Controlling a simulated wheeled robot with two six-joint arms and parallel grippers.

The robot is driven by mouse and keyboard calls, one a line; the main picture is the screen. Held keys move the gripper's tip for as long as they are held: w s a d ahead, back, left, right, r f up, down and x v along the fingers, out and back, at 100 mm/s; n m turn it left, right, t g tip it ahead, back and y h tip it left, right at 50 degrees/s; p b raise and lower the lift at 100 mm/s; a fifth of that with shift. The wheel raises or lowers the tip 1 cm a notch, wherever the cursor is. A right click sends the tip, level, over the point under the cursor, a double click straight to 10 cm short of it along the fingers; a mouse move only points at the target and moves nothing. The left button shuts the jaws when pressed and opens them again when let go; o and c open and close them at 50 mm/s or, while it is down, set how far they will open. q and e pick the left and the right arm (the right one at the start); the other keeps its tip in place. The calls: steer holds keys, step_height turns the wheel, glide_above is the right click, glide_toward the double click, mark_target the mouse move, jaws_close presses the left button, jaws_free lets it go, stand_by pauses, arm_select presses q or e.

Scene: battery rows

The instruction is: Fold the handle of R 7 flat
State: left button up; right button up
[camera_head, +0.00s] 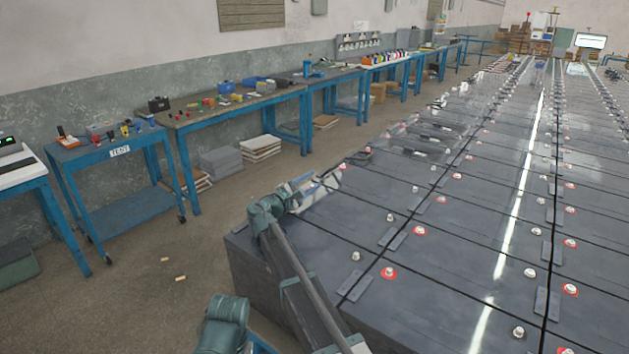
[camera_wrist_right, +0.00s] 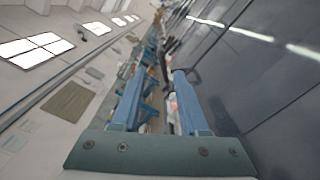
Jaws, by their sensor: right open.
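Rows of dark grey batteries (camera_head: 450,270) fill the right of the head view. No label for R 7 can be read. A small dark loop, perhaps a handle (camera_head: 362,153), stands at the near edge of the row beyond my gripper. In the wrist view a dark loop (camera_wrist_right: 193,75) shows just right of the right fingertip; I cannot tell whether they touch. My right gripper (camera_head: 316,185) is at the left edge of the batteries. Its two blue fingers (camera_wrist_right: 155,85) are apart, with no clear object held between them. My left gripper is not in view.
Flat grey bars (camera_head: 397,240) and white terminals, some with red rings (camera_head: 389,272), dot the battery tops. Blue workbenches (camera_head: 240,108) with tools line the wall. A blue cart (camera_head: 118,150) stands at left. The floor aisle (camera_head: 170,240) is mostly clear.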

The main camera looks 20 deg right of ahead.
mark_target(342, 161)
steer(key=w+d+n, duration=0.1)
steer(key=n, duration=0.1)
steer(key=w+d+n, duration=0.1)
steer(key=d+n, duration=0.1)
steer(key=shift+w+n, duration=0.2)
steer(key=shift+n, duration=0.1)
steer(key=x, duration=1.3)
steer(key=shift+w+d, duration=0.2)
steer(key=shift+d, duration=0.1)
steer(key=shift+c, duration=0.3)
jaws_close()
